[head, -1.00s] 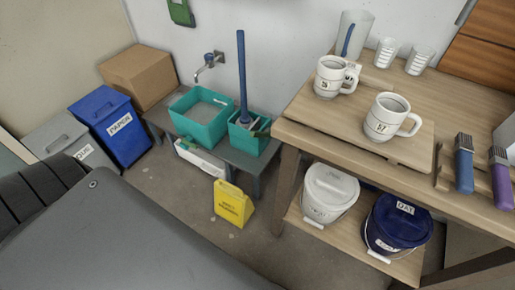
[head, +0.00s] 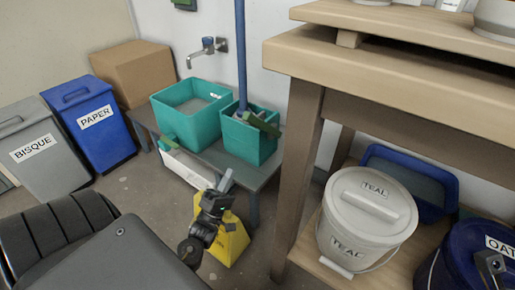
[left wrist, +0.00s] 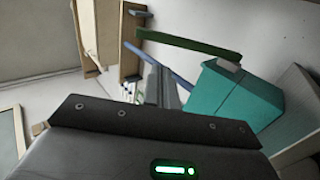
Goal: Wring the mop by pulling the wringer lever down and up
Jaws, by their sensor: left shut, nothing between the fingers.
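The mop's blue handle (head: 241,55) stands upright in the teal mop bucket (head: 248,146) on a low grey bench. A dark green bar, the wringer lever (head: 264,125), sticks out at the bucket's top right. In the left wrist view, the lever (left wrist: 190,45) crosses above the teal bucket (left wrist: 235,105), with the blue handle (left wrist: 153,62) behind. My left gripper (head: 226,181) is shut and empty, in front of and below the bucket, apart from the lever. A dark part at the lower right edge looks like my right gripper (head: 490,266); its fingers are unclear.
A teal basin (head: 190,115) sits left of the bucket, under a wall tap (head: 207,48). A yellow floor sign (head: 230,240) stands before the bench. The wooden table (head: 385,65) and its leg are close on the right, with a TEAL pail (head: 365,222) on its shelf.

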